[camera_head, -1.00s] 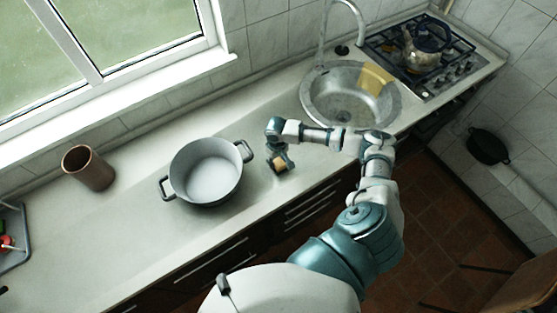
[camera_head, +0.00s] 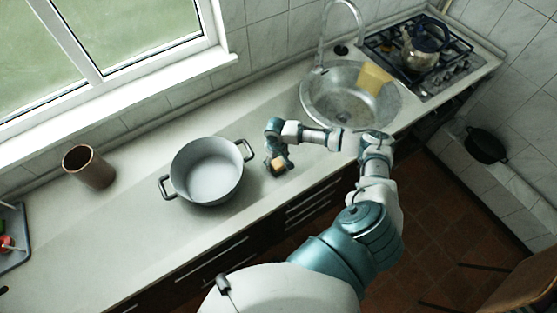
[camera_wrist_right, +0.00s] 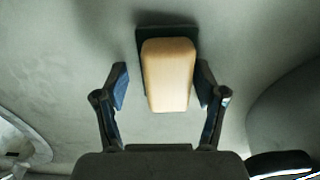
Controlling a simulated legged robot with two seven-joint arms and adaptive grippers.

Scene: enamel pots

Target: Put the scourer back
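The scourer (camera_head: 277,164) is a small tan block with a dark green base, on the counter to the right of the grey pot. My right gripper (camera_head: 279,160) is over it and partly hides it in the head view. In the right wrist view the scourer (camera_wrist_right: 168,75) stands between the open fingers of my right gripper (camera_wrist_right: 162,88). A gap shows on its left side; the right finger is very close to it, and I cannot tell whether they touch. My left gripper is not in view.
A grey two-handled pot (camera_head: 206,171) stands left of the gripper. A brown cup (camera_head: 90,167) is farther left. The sink (camera_head: 335,101), with a yellow piece (camera_head: 375,77) at its back right, lies behind my arm. A kettle (camera_head: 421,50) stands on the stove.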

